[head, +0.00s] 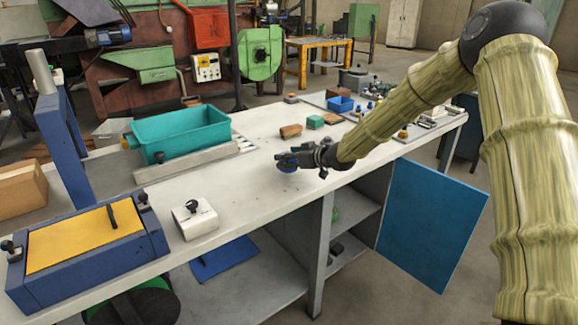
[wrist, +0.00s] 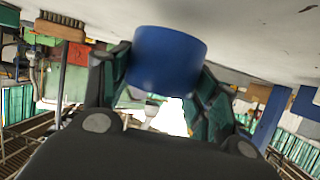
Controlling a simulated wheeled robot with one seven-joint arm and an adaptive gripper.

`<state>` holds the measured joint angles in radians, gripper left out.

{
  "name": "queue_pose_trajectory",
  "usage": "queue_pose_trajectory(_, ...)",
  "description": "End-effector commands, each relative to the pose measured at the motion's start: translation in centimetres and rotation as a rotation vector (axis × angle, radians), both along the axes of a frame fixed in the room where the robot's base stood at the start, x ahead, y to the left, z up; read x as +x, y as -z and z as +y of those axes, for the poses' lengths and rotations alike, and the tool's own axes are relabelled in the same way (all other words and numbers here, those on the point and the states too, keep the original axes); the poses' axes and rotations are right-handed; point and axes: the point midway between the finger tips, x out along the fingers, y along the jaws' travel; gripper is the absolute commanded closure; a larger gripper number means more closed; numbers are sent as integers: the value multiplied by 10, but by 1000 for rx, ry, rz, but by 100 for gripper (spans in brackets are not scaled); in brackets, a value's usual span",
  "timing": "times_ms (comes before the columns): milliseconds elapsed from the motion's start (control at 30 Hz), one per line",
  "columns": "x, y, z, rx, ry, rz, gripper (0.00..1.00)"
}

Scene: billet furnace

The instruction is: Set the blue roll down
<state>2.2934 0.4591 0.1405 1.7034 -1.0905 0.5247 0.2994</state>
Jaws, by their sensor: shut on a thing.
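The blue roll (wrist: 168,60) is held between the two fingers of my gripper (wrist: 160,85) in the wrist view. In the head view my gripper (head: 288,162) is over the front part of the white workbench (head: 250,195), and a small part of the blue roll (head: 288,168) shows below its fingers. The roll is close to the bench top; I cannot tell whether it touches it. My arm hides part of the bench behind the gripper.
A teal bin (head: 190,133) stands left on the bench. A white switch box (head: 195,218) and a yellow-topped blue fixture (head: 85,240) stand front left. The bench around the gripper is clear.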

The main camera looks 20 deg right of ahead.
Motion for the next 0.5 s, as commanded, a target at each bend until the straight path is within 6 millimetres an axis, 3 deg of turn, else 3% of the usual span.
queue_pose_trajectory(33,-2,11,0,0,1,7,66)
queue_pose_trajectory(200,-2,29,-1,0,1,5,66)
queue_pose_trajectory(500,-2,31,-1,0,1,4,66)
